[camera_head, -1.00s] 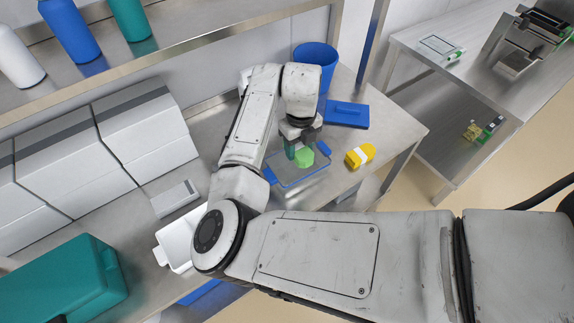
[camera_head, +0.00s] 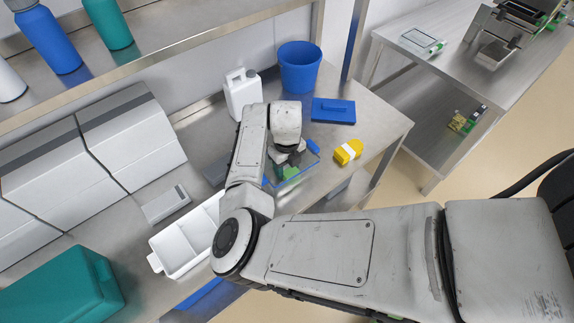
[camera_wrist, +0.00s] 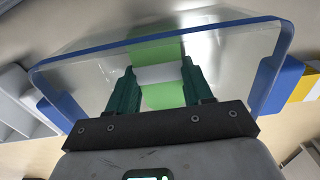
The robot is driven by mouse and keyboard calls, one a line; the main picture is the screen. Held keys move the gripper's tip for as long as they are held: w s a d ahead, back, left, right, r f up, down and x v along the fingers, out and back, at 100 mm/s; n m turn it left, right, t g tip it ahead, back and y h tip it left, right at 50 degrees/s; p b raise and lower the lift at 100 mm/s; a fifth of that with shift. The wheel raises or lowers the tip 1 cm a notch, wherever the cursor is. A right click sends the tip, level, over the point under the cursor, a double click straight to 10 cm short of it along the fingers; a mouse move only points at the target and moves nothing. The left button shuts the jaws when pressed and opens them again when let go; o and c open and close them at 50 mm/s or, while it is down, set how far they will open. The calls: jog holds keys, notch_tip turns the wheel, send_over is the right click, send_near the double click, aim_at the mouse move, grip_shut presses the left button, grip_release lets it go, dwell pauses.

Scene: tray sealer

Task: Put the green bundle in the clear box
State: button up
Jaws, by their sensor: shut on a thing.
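The green bundle (camera_head: 291,173) has a white band, clear in the wrist view (camera_wrist: 160,95). My gripper (camera_head: 284,163) is shut on it, with one dark green finger on each side in the wrist view (camera_wrist: 160,88). The clear box (camera_head: 302,170) has a blue rim and blue side handles and stands on the steel table. In the wrist view, the box (camera_wrist: 85,72) spreads around the fingers and bundle. The bundle is within the box's outline; whether it touches the floor of the box I cannot tell. My arm hides the box's left part in the head view.
A yellow bundle (camera_head: 348,151) lies right of the box. A blue lidded container (camera_head: 333,110), blue bucket (camera_head: 300,68) and white jug (camera_head: 241,95) stand behind. A white divided tray (camera_head: 178,257) and teal case (camera_head: 62,287) are at left. Bare table lies near the right edge.

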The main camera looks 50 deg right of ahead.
jog(key=shift+f, duration=0.1)
jog(key=o, duration=1.1)
jog(key=shift+c, duration=0.2)
